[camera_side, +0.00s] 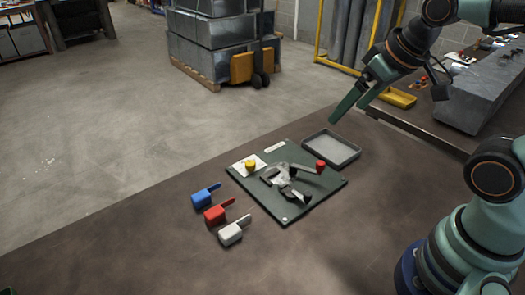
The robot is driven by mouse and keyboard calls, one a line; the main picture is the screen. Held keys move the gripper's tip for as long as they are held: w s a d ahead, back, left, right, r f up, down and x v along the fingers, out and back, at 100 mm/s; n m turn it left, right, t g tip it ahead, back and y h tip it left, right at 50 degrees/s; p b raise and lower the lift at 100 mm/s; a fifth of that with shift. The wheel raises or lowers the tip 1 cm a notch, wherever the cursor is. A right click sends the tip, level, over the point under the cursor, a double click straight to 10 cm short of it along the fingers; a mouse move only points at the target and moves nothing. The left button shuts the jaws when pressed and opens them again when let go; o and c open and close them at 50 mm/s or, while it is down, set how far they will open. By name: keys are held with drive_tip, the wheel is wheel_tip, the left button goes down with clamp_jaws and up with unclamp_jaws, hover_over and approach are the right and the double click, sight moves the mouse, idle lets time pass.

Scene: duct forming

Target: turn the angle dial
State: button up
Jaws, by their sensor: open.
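A yellow knob (250,165) sits on a pale plate at the left corner of a dark green board (290,212); it looks like the angle dial, but its markings are too small to read. A grey metal fixture (285,181) stands mid-board. A bar runs from it to a red knob (320,167) on the right. My gripper (347,112) is open and empty. It hangs in the air in the picture above the board and tray, up and right of the yellow knob, apart from everything.
A shallow grey tray (347,158) lies behind the board. Blue (203,197), red (215,214) and white (231,234) handled blocks lie in a row left of the board. The brown table (160,260) is clear in front.

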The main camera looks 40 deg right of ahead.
drive_tip(key=c, duration=0.5)
drive_tip(key=shift+w+r, duration=0.1)
drive_tip(key=shift+w, duration=0.15)
drive_tip(key=n+g, duration=0.6)
drive_tip(key=n, duration=0.8)
hover_over(250, 163)
wheel_tip(250, 163, down, 11)
wheel_tip(250, 163, down, 12)
drive_tip(key=shift+r, duration=0.1)
drive_tip(key=shift+m, duration=0.3)
clamp_jaws()
